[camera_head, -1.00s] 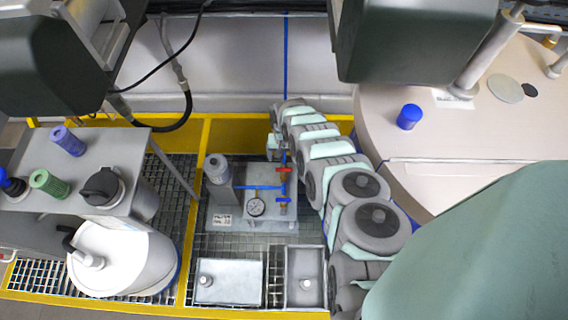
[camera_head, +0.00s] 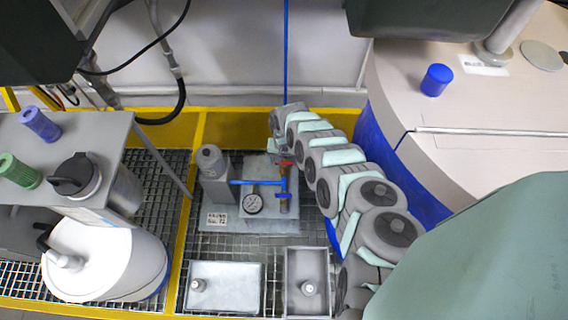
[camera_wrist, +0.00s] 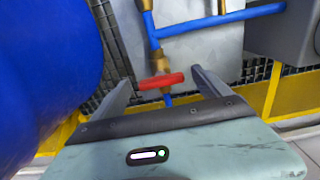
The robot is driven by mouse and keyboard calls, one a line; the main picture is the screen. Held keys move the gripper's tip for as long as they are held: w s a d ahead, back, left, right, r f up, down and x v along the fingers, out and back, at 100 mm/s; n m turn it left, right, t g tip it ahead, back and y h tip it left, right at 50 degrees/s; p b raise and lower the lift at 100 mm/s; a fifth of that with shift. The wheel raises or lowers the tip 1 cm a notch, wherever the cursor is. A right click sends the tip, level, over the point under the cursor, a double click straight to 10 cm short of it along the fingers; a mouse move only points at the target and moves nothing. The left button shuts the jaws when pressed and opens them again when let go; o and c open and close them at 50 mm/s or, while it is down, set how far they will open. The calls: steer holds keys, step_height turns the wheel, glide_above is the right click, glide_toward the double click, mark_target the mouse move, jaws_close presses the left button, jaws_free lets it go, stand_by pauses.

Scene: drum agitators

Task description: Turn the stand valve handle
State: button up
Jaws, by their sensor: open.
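In the wrist view, the red handle (camera_wrist: 162,81) lies roughly crosswise to the blue and brass pipe below a pipe junction. My gripper (camera_wrist: 160,84) is open, with one finger on each side of the red handle. Gaps show between the handle's ends and both fingers, and I see no contact. In the head view, my arm comes in from the right, and its far end partly hides the area beside the handle.
A large blue drum (camera_wrist: 45,65) is close on the left in the wrist view. Yellow frame rails (camera_head: 225,116) run behind the stand. A white container (camera_head: 95,265) stands at left, and two grey trays (camera_head: 224,287) (camera_head: 306,268) lie in front of the stand.

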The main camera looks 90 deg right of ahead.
steer(key=shift+c, duration=0.4)
steer(key=c, duration=1.3)
